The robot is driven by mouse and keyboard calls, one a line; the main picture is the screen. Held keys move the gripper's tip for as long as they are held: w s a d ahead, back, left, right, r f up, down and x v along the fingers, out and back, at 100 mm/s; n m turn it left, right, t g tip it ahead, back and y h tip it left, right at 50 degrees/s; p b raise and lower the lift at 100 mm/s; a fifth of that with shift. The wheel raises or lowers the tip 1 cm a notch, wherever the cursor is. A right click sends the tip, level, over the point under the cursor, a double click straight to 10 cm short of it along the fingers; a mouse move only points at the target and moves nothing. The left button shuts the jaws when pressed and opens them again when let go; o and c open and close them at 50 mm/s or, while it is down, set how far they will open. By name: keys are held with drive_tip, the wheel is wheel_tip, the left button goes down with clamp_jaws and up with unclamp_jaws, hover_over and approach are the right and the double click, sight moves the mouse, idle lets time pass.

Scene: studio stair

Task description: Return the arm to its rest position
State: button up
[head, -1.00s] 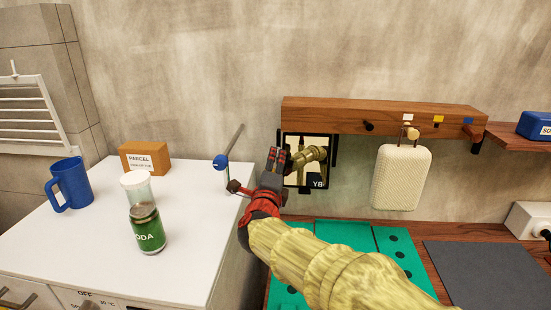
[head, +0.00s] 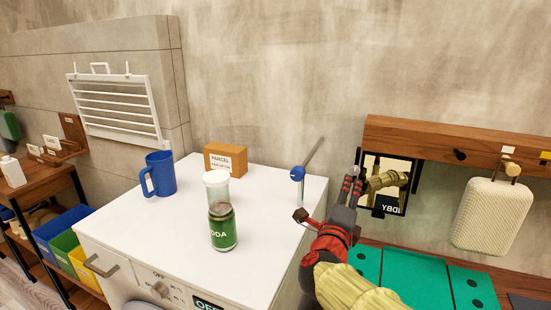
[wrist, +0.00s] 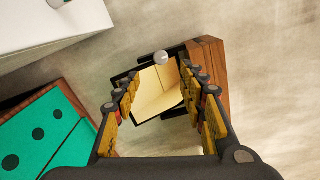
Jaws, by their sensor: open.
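My arm reaches in from the bottom right of the head view. My gripper (head: 353,180) stands in front of the left edge of a black-framed mirror-like panel (head: 402,211) under a wooden wall rail. In the wrist view my gripper (wrist: 167,90) is open, its two fingers spread with nothing held between them. The framed panel (wrist: 160,92) lies beyond the gap between the fingers. I cannot tell from the pictures how far the fingertips are from the panel.
A rod with a blue knob (head: 297,173) rises just left of my gripper. A white cabinet (head: 180,235) bears a soda can (head: 223,228), blue mug (head: 160,174) and parcel box (head: 226,160). A cream case (head: 492,216) hangs right. A green board (head: 415,275) lies below.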

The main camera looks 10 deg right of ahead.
drive_tip(key=s+a+r+n+y+p, duration=0.2)
drive_tip(key=s+a+n+y+p, duration=0.25)
drive_tip(key=a+n+y, duration=0.85)
drive_tip(key=s+f+n+g+h+p, duration=0.1)
drive_tip(key=s+f+n+g, duration=0.2)
drive_tip(key=s+n, duration=0.2)
drive_tip(key=s+d+f+n+g+h, duration=0.1)
drive_tip(key=s+f+n+g, duration=0.2)
drive_tip(key=s, duration=0.7)
drive_tip(key=s+f+n+g+h+p, duration=0.1)
drive_tip(key=s+f+n+g, duration=0.2)
drive_tip(key=s+n, duration=0.3)
drive_tip(key=shift+s+d+f+n+p, duration=0.2)
drive_tip(key=shift+s+f+n+p, duration=0.15)
drive_tip(key=shift+s, duration=0.35)
drive_tip(key=shift+r, duration=0.1)
